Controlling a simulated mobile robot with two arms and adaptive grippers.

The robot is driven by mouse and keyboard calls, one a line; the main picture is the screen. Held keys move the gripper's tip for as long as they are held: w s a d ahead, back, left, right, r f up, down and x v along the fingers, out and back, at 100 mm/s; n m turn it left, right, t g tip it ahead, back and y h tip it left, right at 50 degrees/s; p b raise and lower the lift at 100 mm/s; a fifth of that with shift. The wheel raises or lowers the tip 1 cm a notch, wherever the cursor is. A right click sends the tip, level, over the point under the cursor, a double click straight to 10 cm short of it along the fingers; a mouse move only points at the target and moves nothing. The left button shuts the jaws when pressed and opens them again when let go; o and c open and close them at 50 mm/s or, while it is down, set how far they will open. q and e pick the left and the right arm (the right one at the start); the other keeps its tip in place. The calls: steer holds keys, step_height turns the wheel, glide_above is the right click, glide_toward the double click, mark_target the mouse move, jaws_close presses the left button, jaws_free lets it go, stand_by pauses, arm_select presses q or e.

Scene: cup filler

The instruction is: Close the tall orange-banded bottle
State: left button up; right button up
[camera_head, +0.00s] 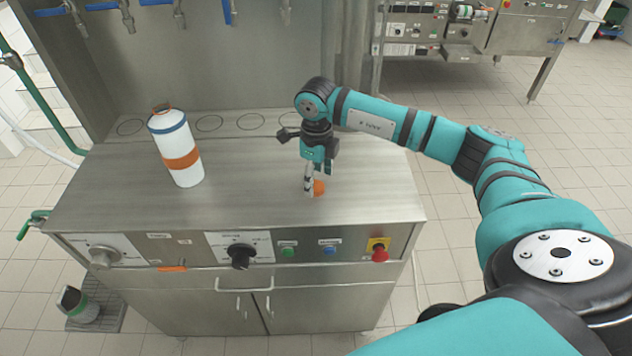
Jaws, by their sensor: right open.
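The tall white bottle (168,132) stands upright on the left part of the steel worktop. It has an orange band and a blue band near its shoulder. Its narrow top looks reddish-brown, too small to tell in detail. A small round orange piece, which looks like a cap (319,188), lies on the worktop right of the middle. My right gripper (313,184) points down just over the orange piece. It is open, its fingers partly cover the piece, and I cannot tell whether they touch it. My left gripper is out of view.
The steel worktop (250,185) is bare between bottle and gripper. Ring marks line its back edge, below blue-handled taps (122,8). Knobs and a red emergency button (379,254) sit on the front panel. A green-and-black container (82,306) is on the floor at left.

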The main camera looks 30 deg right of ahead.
steer(key=shift+f, duration=1.15)
steer(key=c, duration=0.8)
